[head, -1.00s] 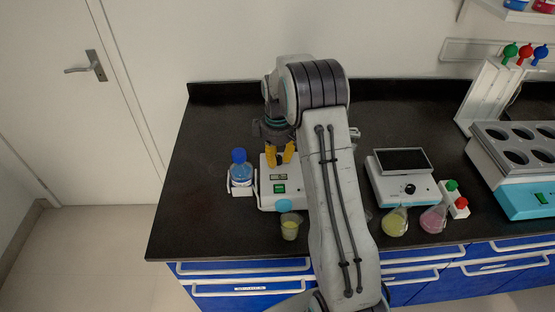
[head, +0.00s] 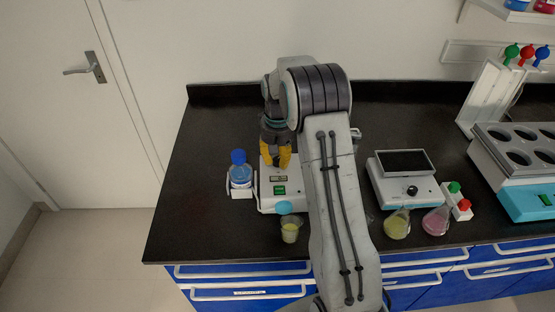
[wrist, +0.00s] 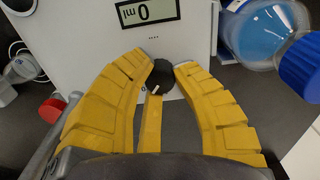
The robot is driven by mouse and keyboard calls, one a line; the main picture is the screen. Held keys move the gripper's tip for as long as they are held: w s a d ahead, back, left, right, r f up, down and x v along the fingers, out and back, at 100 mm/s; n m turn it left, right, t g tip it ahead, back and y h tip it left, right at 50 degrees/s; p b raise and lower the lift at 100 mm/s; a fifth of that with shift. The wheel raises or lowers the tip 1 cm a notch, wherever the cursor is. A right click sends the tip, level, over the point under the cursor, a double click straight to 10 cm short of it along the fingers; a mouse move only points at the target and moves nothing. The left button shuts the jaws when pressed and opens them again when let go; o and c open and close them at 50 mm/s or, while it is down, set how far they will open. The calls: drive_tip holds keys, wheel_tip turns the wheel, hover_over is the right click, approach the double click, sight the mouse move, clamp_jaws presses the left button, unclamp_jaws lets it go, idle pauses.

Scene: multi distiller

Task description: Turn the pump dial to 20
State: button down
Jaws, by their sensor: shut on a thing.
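The pump is a white box (head: 294,201) on the black bench, with a small display and a green switch on its front. In the wrist view the pump (wrist: 85,45) shows an upside-down display (wrist: 147,11) reading 0 ml. The black dial (wrist: 160,73) with a white pointer mark sits between the tips of my yellow fingers. My gripper (wrist: 167,72) is shut on the dial. In the head view my gripper (head: 276,160) is over the back of the pump and hides the dial.
A blue-capped bottle (head: 241,175) stands just left of the pump. A beaker of yellow liquid (head: 290,232) stands in front. A device with a dark top (head: 404,163) and flasks (head: 397,226) lie right of my arm. The far left bench is clear.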

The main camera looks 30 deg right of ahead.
sight(278, 159)
drive_tip(key=shift+s+f+m, duration=0.1)
drive_tip(key=shift+f+m, duration=0.05)
drive_tip(key=shift+m, duration=0.35)
idle(0.3)
drive_tip(key=c, duration=0.9)
unclamp_jaws()
drive_tip(key=shift+c, duration=0.2)
wheel_tip(278, 159, up, 12)
